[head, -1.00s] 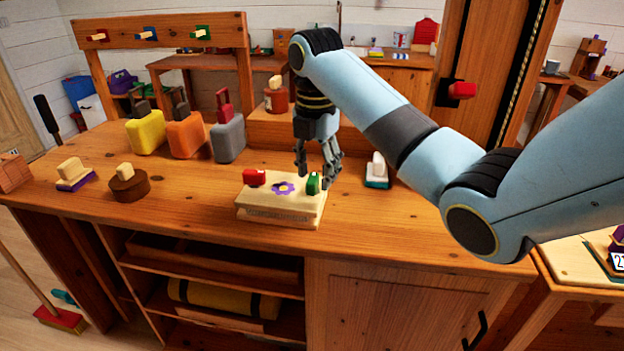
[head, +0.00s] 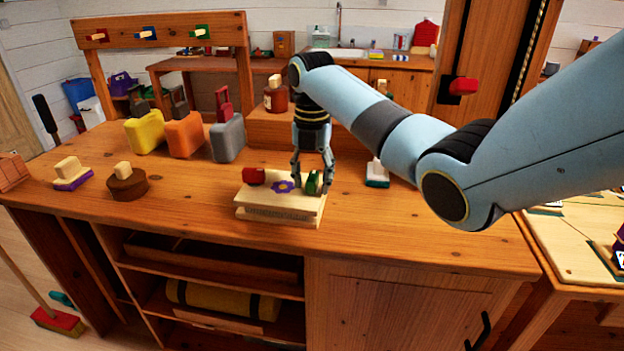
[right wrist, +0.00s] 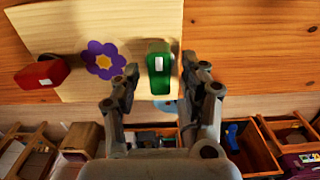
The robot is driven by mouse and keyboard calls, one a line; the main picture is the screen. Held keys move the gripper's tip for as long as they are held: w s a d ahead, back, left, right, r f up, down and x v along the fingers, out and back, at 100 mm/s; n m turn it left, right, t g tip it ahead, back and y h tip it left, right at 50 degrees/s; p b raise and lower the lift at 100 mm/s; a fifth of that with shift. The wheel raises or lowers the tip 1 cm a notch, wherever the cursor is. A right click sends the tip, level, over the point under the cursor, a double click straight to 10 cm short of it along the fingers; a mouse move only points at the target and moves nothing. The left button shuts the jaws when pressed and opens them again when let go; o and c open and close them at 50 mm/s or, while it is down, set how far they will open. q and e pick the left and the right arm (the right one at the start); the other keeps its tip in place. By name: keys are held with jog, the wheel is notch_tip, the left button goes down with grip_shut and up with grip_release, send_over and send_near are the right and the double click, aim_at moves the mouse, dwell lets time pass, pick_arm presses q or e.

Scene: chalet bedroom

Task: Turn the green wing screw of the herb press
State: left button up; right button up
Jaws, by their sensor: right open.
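The herb press (head: 278,208) is a pale wooden board block on the bench, with a purple flower mark (head: 283,187) on top. Its green wing screw (head: 313,183) stands at the right end and a red one (head: 254,176) at the left. My right gripper (head: 312,185) points down over the green screw. In the right wrist view the green wing screw (right wrist: 159,72) shows just beyond and between the open fingertips (right wrist: 158,85); I see no finger closed on it. Contact is not clear. My left gripper is not in view.
Yellow, orange and grey cases (head: 227,139) stand at the back left of the bench (head: 200,220). A round brown block (head: 127,185) and a purple-edged brush (head: 70,176) lie left. A white-and-teal object (head: 377,174) stands close right of my gripper.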

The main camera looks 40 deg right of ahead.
jog(key=shift+f, duration=0.1)
grip_shut()
dwell(0.3)
